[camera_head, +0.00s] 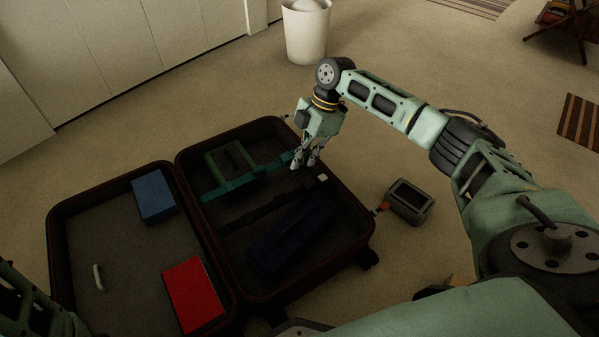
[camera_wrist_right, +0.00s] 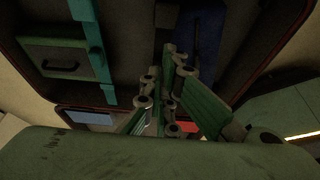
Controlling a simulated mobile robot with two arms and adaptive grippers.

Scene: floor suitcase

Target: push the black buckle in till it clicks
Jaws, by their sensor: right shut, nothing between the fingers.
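The open suitcase (camera_head: 182,160) lies on the floor, both halves facing up. A black strap (camera_head: 262,208) crosses its right half, with a small pale piece (camera_head: 321,178) near the far right wall. The black buckle on this strap is too dark to make out, so I cannot tell whether it is engaged. A teal strap (camera_head: 235,187) runs beside it across a green case (camera_head: 228,158). My right gripper (camera_head: 303,165) is shut and empty above the right half, near the far wall. In the right wrist view its fingers (camera_wrist_right: 168,52) point toward the suitcase.
A dark blue bundle (camera_head: 290,238) lies in the right half. A blue box (camera_head: 153,196) and red book (camera_head: 194,294) lie in the left half. A grey device (camera_head: 410,203) stands right of the suitcase. A white bin (camera_head: 305,35) stands behind.

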